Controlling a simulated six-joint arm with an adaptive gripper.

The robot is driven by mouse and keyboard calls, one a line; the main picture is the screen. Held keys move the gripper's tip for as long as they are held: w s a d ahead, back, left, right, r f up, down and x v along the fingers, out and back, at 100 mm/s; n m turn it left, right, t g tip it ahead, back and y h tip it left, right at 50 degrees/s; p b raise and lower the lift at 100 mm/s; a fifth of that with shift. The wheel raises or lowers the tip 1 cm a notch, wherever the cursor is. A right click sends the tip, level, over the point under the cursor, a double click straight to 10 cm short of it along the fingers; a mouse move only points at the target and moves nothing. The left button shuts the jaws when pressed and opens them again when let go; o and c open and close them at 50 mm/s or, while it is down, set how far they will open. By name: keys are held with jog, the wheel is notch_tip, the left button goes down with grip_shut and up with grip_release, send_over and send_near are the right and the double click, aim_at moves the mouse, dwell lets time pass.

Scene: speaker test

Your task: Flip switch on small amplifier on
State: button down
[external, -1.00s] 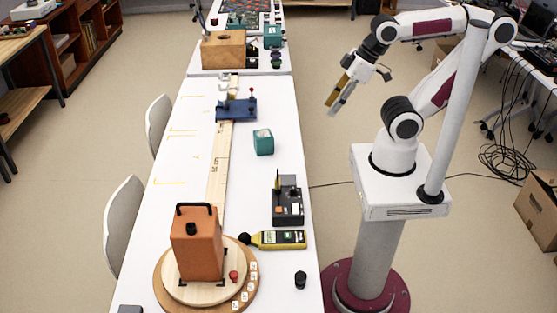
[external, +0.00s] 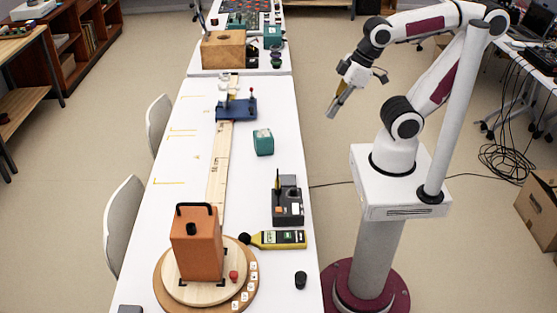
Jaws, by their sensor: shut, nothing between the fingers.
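A dark grey box (external: 288,207) with a small orange part, a light patch and an upright black-and-yellow piece stands near the right edge of the long white table. It looks like the small amplifier, but its switch is too small to make out. My gripper (external: 333,111) is in the air to the right of the table, above and beyond the box, well apart from it. Its fingers point down and to the left, and they are shut and empty.
On the white table (external: 200,130), an orange speaker box (external: 196,245) stands on a round wooden turntable (external: 163,291). A yellow meter (external: 283,240) lies just in front of the dark box. A teal cube (external: 263,144) and blue stand (external: 236,111) are farther back.

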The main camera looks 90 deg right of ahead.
notch_tip(320, 180, down, 2)
jog(key=w+a+f+n+g, duration=0.1)
jog(key=w+a+g, duration=0.1)
jog(key=a, duration=0.1)
jog(key=n+g+h, duration=0.2)
jog(key=n+g, duration=0.1)
jog(key=n, duration=2.2)
send_over(295, 206)
jog(key=s+a, duration=0.2)
notch_tip(295, 206, down, 10)
jog(key=n, duration=0.3)
jog(key=w+n, duration=0.1)
jog(key=n, duration=0.2)
jog(key=w+n, duration=0.1)
jog(key=n, duration=0.2)
jog(key=shift+a+r, duration=0.1)
jog(key=shift+r, duration=0.1)
jog(key=shift+f, duration=0.1)
jog(key=shift+d+f, duration=0.3)
jog(key=shift+f, duration=2)
jog(key=shift+d+f, duration=0.35)
jog(key=shift+f, duration=1.9)
jog(key=shift+d+f, duration=0.3)
jog(key=shift+f, duration=2)
